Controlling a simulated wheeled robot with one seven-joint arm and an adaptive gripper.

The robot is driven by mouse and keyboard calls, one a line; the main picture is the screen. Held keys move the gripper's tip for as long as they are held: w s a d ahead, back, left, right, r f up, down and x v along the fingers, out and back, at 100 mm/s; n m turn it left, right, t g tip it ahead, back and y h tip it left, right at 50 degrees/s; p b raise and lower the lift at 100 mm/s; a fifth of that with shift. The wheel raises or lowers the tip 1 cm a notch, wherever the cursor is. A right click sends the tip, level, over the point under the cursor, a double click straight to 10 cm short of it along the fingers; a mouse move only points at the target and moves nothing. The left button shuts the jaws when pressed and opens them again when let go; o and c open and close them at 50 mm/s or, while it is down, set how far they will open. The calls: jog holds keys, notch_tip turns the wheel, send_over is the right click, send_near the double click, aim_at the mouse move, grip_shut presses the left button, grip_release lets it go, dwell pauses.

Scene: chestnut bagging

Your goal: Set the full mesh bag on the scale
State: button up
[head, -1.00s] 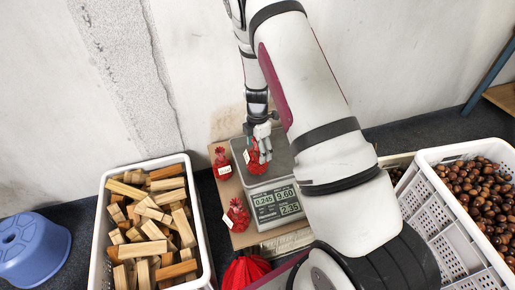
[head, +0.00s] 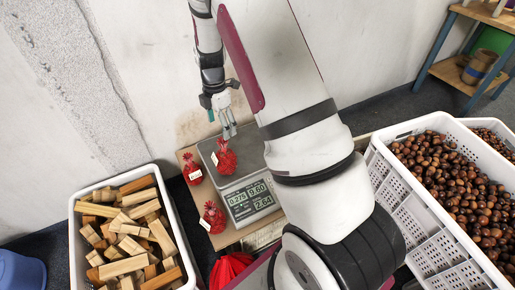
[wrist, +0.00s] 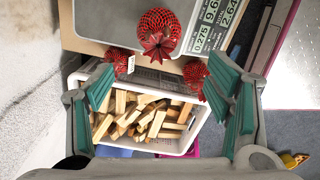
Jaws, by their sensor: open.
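A full red mesh bag (head: 226,158) stands on the metal plate of the scale (head: 207,147), with its gathered neck up. The scale's lit display (head: 248,199) shows figures. My gripper (head: 229,131) is open and empty just above the bag's neck in the head view. In the wrist view the bag (wrist: 159,30) lies beyond my gripper (wrist: 165,100), between and ahead of the spread green-padded fingers, apart from them. Two more red mesh bags (head: 192,170) (head: 213,217) with white tags stand on the board left of the scale.
A white crate of wood blocks (head: 77,240) stands at the left. A white crate of chestnuts (head: 425,243) stands at the right. Red mesh material (head: 230,268) hangs at the front of the table. A blue stool (head: 20,270) is at the lower left.

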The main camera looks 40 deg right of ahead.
jog(key=s+a+r+m+y, duration=0.1)
jog(key=s+a+r+m, duration=0.4)
jog(key=s+r, duration=0.45)
jog(key=s+a+r+m, duration=0.4)
jog(key=s+r, duration=0.2)
jog(key=r, duration=0.6)
jog(key=s+a+r+m, duration=0.1)
jog(key=s+m, duration=0.4)
jog(key=s, duration=0.6)
jog(key=s+a+r+m+h, duration=0.1)
jog(key=s+a+r+m, duration=0.1)
jog(key=s, duration=1)
jog(key=r+m, duration=0.1)
jog(key=m, duration=0.1)
jog(key=shift+m+t, duration=0.3)
jog(key=shift+m, duration=0.1)
notch_tip(320, 180, up, 23)
jog(key=t+p, duration=0.3)
jog(key=p, duration=1.8)
jog(key=shift+t, duration=0.3)
jog(key=shift+w, duration=0.1)
